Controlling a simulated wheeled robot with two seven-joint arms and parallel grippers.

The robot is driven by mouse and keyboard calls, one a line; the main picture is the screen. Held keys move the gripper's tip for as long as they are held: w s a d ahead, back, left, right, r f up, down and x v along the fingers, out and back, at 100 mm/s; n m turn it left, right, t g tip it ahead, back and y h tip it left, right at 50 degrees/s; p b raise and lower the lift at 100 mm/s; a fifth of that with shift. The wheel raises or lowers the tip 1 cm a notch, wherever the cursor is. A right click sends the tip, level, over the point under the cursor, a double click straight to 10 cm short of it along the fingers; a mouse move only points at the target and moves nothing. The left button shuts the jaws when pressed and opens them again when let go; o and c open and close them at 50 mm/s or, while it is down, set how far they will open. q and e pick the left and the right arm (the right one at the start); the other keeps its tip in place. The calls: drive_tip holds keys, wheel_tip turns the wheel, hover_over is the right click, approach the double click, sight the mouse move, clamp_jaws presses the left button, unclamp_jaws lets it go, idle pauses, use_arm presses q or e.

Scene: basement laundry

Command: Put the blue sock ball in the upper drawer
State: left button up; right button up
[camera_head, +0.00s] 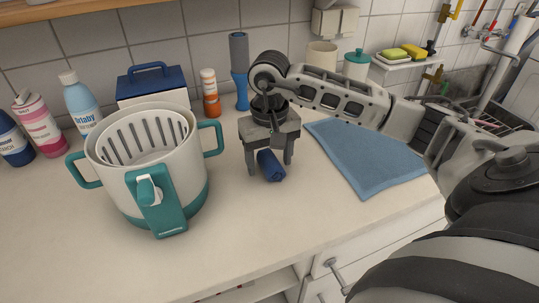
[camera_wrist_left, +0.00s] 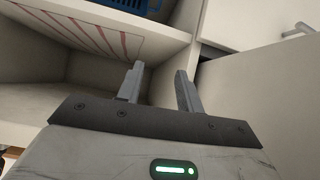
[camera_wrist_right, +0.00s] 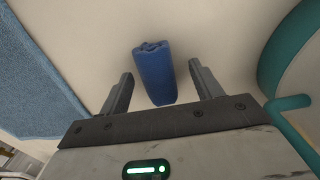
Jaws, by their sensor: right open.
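The blue sock ball (camera_head: 272,167) looks like a rolled dark blue cloth and lies on the pale countertop (camera_head: 255,222). My right gripper (camera_head: 270,169) is open and points down over it. In the right wrist view the sock ball (camera_wrist_right: 155,74) lies between the spread fingers of the right gripper (camera_wrist_right: 161,73), with gaps at both sides. A white drawer front (camera_head: 385,240) with a metal handle shows below the counter edge and looks closed. My left gripper (camera_wrist_left: 160,70) is open and empty, in front of the white cabinet; it is not seen in the head view.
A white and teal pot-like container (camera_head: 140,185) stands left of the right gripper. A blue cloth (camera_head: 365,160) lies to the right. Bottles, a blue-lidded box (camera_head: 150,88) and jars line the wall. An open shelf (camera_wrist_left: 60,65) and blue basket (camera_wrist_left: 112,5) are near the left gripper.

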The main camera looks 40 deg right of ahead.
drive_tip(key=shift+r, duration=0.55)
wheel_tip(320, 180, up, 11)
drive_tip(key=shift+o, duration=0.4)
drive_tip(key=shift+r, duration=0.1)
drive_tip(key=t+h+b, duration=0.1)
drive_tip(key=t+b, duration=0.3)
drive_tip(key=b, duration=0.4)
approach(273, 166)
drive_tip(key=b+x, duration=0.4)
drive_tip(key=x, duration=0.1)
drive_tip(key=shift+s+b, duration=0.1)
drive_tip(key=shift+b, duration=0.25)
drive_tip(key=shift+w+f, duration=0.2)
drive_tip(key=shift+f, duration=0.15)
drive_tip(key=x, duration=0.2)
drive_tip(key=b+x, duration=0.1)
drive_tip(key=x, duration=0.1)
drive_tip(key=shift+s+d+f, duration=0.1)
drive_tip(key=shift+d+f, duration=0.05)
drive_tip(key=shift+f, duration=0.3)
use_arm(q)
drive_tip(key=shift+t+h, duration=0.5)
drive_tip(key=shift+t, duration=0.2)
drive_tip(key=f, duration=0.2)
drive_tip(key=d+f, duration=0.1)
drive_tip(key=f, duration=0.2)
drive_tip(key=shift+d+f, duration=0.2)
drive_tip(key=shift+f, duration=0.1)
